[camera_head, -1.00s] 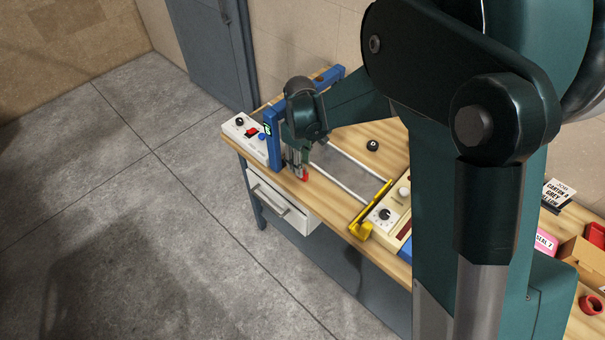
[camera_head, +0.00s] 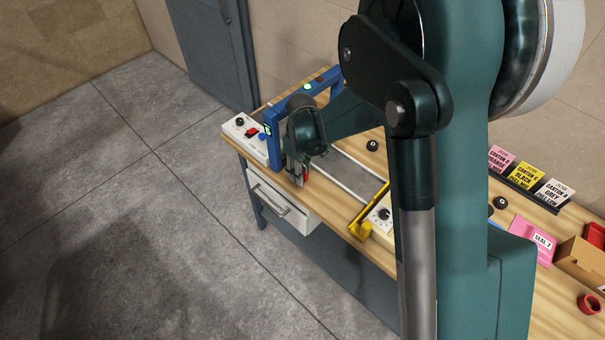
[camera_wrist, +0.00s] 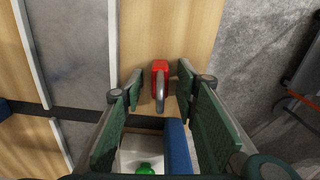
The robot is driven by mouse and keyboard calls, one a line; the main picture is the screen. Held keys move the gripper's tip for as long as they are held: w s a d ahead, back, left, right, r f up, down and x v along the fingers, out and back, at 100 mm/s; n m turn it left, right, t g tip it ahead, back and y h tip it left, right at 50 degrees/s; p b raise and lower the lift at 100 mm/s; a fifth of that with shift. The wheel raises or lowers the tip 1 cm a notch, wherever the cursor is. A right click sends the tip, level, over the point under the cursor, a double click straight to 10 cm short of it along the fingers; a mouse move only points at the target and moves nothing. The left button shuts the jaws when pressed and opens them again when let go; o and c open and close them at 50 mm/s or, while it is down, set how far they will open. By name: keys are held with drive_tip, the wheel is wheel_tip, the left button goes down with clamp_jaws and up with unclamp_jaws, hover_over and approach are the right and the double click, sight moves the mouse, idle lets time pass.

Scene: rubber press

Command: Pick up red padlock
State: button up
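The red padlock (camera_wrist: 160,67) shows in the wrist view with its grey shackle pointing toward me. It lies between the open fingers of my gripper (camera_wrist: 158,88), with a gap on each side. In the head view my gripper (camera_head: 298,175) is down near the front edge of the wooden table (camera_head: 330,201), beside the blue frame. A small red patch of the padlock (camera_head: 305,175) shows at the fingers there, and the rest is hidden.
A blue frame (camera_head: 274,138) and a white control box (camera_head: 246,133) stand left of my gripper. A rail-edged grey panel (camera_head: 345,172) and a yellow bar (camera_head: 362,226) are to the right. A white drawer (camera_head: 283,203) sits below the table's front edge.

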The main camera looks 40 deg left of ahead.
clamp_jaws()
drive_tip(key=shift+r, duration=0.15)
idle(0.4)
drive_tip(key=shift+r, duration=4.9)
